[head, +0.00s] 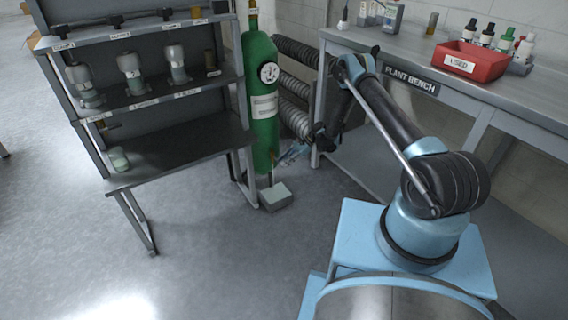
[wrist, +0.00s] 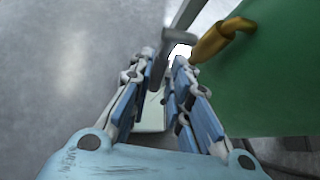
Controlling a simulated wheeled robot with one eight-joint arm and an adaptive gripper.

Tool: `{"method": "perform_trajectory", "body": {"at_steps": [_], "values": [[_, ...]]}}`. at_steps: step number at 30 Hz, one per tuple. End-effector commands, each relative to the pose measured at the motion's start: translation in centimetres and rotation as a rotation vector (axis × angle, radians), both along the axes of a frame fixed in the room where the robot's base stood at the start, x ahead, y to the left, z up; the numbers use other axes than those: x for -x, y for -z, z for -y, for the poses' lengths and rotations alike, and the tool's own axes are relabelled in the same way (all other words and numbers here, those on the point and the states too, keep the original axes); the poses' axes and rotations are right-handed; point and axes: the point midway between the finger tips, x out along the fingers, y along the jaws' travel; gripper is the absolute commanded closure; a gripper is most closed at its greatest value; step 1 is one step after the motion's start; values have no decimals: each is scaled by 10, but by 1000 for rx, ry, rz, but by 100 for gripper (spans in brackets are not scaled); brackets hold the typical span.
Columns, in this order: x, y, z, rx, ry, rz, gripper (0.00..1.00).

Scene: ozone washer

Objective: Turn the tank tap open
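The green tank (head: 264,105) stands upright between the shelf rack and the bench, with a round gauge (head: 269,73) on its upper front. A brass tap fitting (wrist: 222,40) sticks out of the tank wall in the wrist view and bends down toward my fingertips. A small white patch (wrist: 180,51) shows at its lower end; I cannot tell what it is. My gripper (wrist: 165,62) is partly open, its fingertips just beside the fitting's end. A grey bar (wrist: 186,20) shows beyond the fingertips. Contact cannot be told. In the head view my gripper (head: 291,154) is low beside the tank.
A pale box (head: 276,196) lies on the floor below the tap. The shelf rack (head: 180,147) with jars stands close on the left. The plant bench (head: 465,75) with a red bin (head: 470,60) is on the right. The floor in front is clear.

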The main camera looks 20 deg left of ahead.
Motion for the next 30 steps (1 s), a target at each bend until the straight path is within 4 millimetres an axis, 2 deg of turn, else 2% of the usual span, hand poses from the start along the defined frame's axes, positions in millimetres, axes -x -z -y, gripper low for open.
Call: {"method": "perform_trajectory", "body": {"at_steps": [1, 2, 11, 16, 30], "values": [[-2, 0, 1, 0, 4, 1, 69], [-2, 0, 1, 0, 4, 0, 65], [-1, 0, 1, 1, 1, 0, 65], [-5, -6, 7, 1, 2, 0, 65], [-45, -54, 62, 2, 3, -1, 65]]}}
